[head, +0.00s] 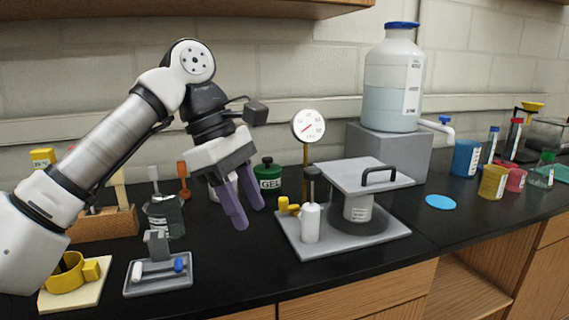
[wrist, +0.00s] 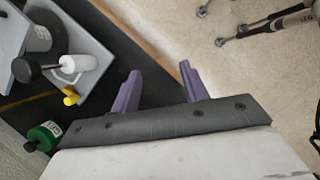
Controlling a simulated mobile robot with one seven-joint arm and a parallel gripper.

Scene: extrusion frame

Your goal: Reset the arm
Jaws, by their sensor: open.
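My gripper (head: 246,208) hangs from my arm above the black bench, pointing down, with its two purple fingers apart and nothing between them. It also shows in the wrist view (wrist: 158,82), where the gap between the fingers looks onto the bench edge and the floor. In the head view it is left of the grey plate fixture (head: 290,240) and in front of the green GEL jar (head: 268,178).
The fixture carries a white cylinder (head: 311,222), a yellow knob and a raised lid (head: 365,174). A dial gauge (head: 308,126) and a large bottle (head: 394,80) stand behind. A grey tray (head: 158,280) and yellow cup (head: 66,274) are at left. The front bench middle is clear.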

